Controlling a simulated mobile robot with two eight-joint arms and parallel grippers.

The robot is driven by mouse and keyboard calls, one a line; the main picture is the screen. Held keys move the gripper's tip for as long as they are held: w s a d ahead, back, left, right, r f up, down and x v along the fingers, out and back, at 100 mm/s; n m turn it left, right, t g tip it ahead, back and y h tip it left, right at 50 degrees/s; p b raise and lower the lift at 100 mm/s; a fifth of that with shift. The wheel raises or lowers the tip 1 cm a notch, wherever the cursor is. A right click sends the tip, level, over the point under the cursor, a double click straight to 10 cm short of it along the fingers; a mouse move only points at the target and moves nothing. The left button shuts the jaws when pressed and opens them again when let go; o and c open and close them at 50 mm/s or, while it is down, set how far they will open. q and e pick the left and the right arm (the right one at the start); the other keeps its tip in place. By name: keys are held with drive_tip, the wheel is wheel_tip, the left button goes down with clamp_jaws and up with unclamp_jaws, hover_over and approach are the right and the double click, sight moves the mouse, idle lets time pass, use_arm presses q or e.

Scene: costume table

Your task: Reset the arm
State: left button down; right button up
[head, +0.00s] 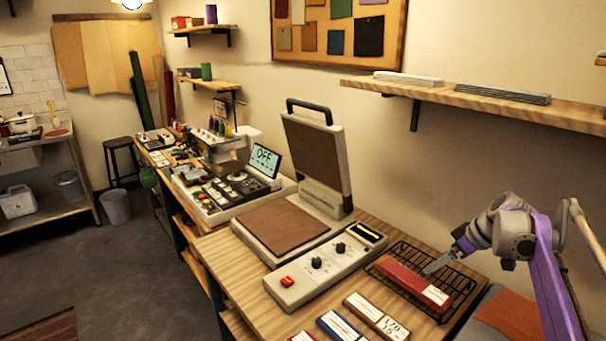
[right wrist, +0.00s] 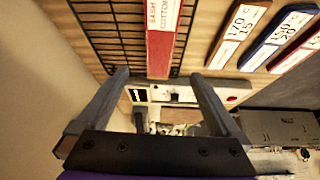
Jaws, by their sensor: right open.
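My right gripper (head: 446,259) is open above the black wire rack (head: 456,306) at the right of the table. In the right wrist view its two fingers (right wrist: 157,75) stand wide apart with nothing between them. A dark red folded strip (head: 403,279) with a white label lies on the rack below the fingers. It also shows in the right wrist view (right wrist: 160,50), labelled sash cotton, apart from the fingers. My right arm (head: 545,260) comes in from the right edge. My left gripper is in neither view.
An open press (head: 318,160) with a raised brown lid stands left of the rack, its control panel (head: 325,267) in front. Several labelled cards, one brown (head: 377,316) and one blue (head: 342,326), lie at the front edge. A wall shelf (head: 480,95) hangs above.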

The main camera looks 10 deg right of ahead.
drive_tip(key=s+a+m+p, duration=0.15)
drive_tip(key=s+a, duration=0.25)
drive_tip(key=a, duration=0.9)
drive_tip(key=s+a+f+m+h+p, duration=0.1)
drive_tip(key=s+a+f, duration=0.3)
drive_tip(key=s+a, duration=0.4)
drive_tip(key=s+a+f+m+h+p, duration=0.1)
drive_tip(key=s+a+f, duration=0.4)
drive_tip(key=s, duration=0.8)
drive_tip(key=a+m+p, duration=0.1)
drive_tip(key=a, duration=0.2)
drive_tip(key=shift+s+a+f+p, duration=0.25)
drive_tip(key=shift+f+p, duration=0.05)
drive_tip(key=shift+p, duration=0.1)
